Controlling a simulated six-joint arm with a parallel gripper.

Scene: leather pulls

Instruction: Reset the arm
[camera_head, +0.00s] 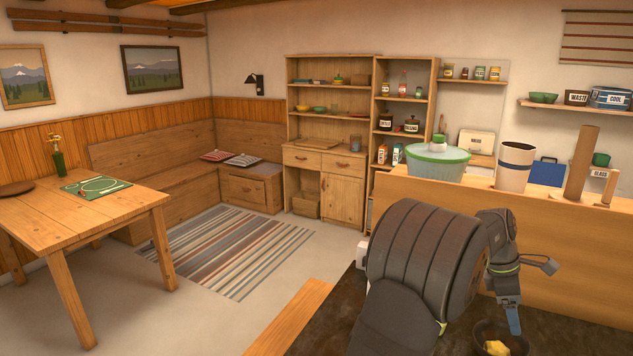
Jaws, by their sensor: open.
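My arm reaches in from the bottom of the view, with its large dark links bent over to the right. My gripper (513,319) points down at the lower right, with a blue fingertip showing. It is open, and I see nothing held in it. The tip is just above or beside the rim of a dark bowl (480,329); I cannot tell whether they touch. A yellow thing (497,348) lies in the bowl, partly cut off by the frame's bottom edge.
A wooden counter (570,262) stands close behind my gripper, bearing a green-lidded tub (437,162), a pale cup (514,166) and a wooden post (581,165). A dining table (130,212) stands left. A drawer cabinet (328,182) is at the back. The striped rug (232,250) is clear.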

